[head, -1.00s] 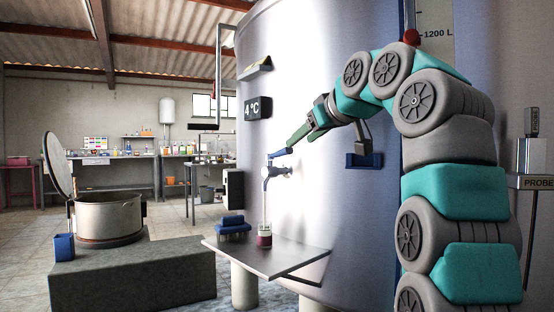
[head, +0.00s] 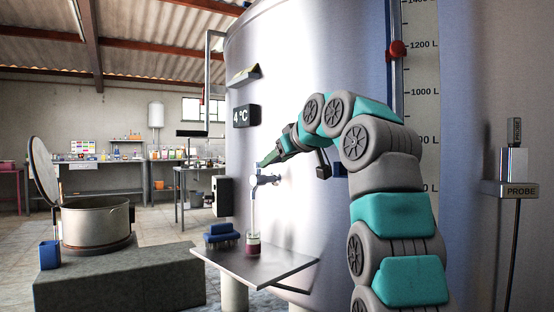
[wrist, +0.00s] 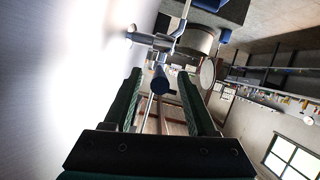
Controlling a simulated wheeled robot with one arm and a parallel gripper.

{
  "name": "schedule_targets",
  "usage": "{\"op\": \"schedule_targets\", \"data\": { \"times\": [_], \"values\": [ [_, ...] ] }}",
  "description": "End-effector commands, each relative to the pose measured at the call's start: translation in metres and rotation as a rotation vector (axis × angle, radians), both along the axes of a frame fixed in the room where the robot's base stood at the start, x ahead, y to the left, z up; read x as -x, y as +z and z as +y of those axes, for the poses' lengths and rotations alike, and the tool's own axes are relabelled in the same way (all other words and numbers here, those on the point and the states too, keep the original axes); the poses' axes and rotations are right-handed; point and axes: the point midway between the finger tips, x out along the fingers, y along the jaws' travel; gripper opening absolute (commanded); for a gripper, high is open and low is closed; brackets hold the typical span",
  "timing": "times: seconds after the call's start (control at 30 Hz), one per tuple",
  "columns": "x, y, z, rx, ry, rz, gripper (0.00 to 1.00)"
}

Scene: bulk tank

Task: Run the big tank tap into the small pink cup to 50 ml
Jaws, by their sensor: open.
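The tap (head: 264,180) juts from the big tank (head: 305,110). It also shows in the wrist view (wrist: 152,42). My gripper (head: 268,161) is at the tap's blue lever. In the wrist view the lever's round blue end (wrist: 159,80) lies between my open fingers (wrist: 160,92), with gaps at both sides. The small cup (head: 253,238), dark pink at its base, stands on the shelf below the tap. A thin pale column (head: 254,212) runs from the spout to the cup and looks like a stream. The level inside is too small to read.
A 4 °C display (head: 246,116) hangs on the tank above the tap. A lidded pot (head: 95,222) and blue container (head: 49,254) stand on a block at left.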

Motion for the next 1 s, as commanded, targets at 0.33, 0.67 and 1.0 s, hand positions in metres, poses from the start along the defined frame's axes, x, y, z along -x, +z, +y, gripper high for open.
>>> {"op": "schedule_targets", "data": {
  "times": [0.33, 0.67, 1.0],
  "values": [
    [0.0002, 0.0000, -0.0001, 0.000, 0.000, 0.000, 0.20],
    [0.0003, -0.0001, -0.0002, 0.000, 0.001, 0.001, 0.00],
    [0.0003, -0.0002, -0.0001, 0.000, 0.001, 0.001, 0.00]
  ]
}}
